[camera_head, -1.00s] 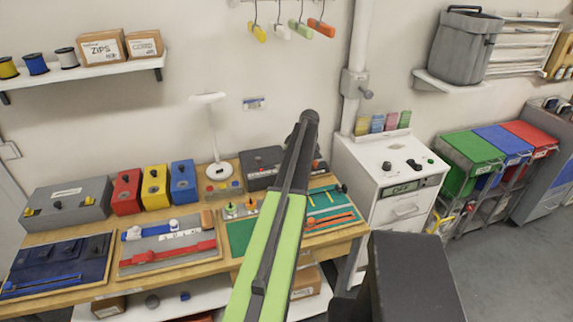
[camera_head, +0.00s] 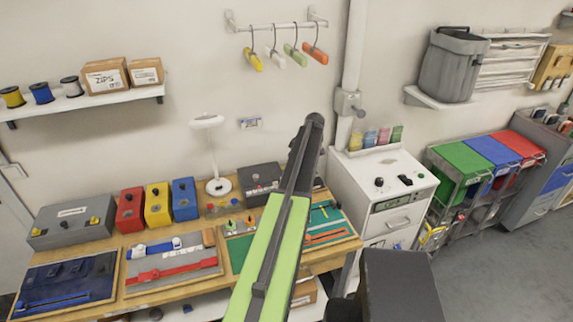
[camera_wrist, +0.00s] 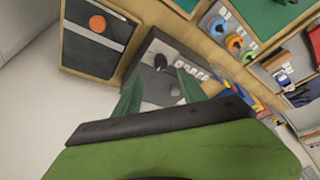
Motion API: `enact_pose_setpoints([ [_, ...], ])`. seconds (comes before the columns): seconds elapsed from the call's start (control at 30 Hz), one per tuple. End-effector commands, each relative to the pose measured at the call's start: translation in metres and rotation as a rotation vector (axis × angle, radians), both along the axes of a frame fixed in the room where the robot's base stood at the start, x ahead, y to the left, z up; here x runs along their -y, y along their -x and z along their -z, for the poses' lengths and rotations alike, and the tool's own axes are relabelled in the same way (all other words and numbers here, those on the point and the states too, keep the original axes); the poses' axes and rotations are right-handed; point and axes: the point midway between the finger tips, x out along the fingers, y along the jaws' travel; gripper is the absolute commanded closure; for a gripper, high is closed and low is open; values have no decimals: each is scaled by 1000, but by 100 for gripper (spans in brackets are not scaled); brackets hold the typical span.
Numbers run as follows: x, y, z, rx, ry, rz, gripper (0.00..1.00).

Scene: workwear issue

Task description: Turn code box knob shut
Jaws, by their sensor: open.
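The code box appears to be the dark grey box (camera_head: 260,177) at the back of the bench in the head view, partly behind my arm. In the wrist view a dark box (camera_wrist: 142,72) with a lighter panel fills the space beyond my gripper (camera_wrist: 158,90). A black knob (camera_wrist: 160,62) shows on that panel between the two green fingers, near a row of small white parts (camera_wrist: 192,70). The fingers are apart and hold nothing. I cannot tell whether they touch the panel, or the knob's exact setting. The head view does not show the fingertips.
A box with an orange button (camera_wrist: 97,24) is close by in the wrist view. In the head view a desk lamp (camera_head: 212,150) and red, yellow and blue boxes (camera_head: 157,202) stand left of my arm. A white cabinet (camera_head: 385,165) stands right.

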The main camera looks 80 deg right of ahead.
Motion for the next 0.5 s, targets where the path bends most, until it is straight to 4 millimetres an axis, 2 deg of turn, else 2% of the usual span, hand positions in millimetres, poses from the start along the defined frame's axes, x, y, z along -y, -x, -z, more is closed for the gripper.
enact_pose_setpoints([
  [0.03,-2,5,-25,0,1,1,51],
  [0.2,-7,19,-60,0,1,-1,51],
  [0.33,-9,27,-73,0,1,-1,51],
  [0.5,-10,29,-72,-1,2,-1,51],
])
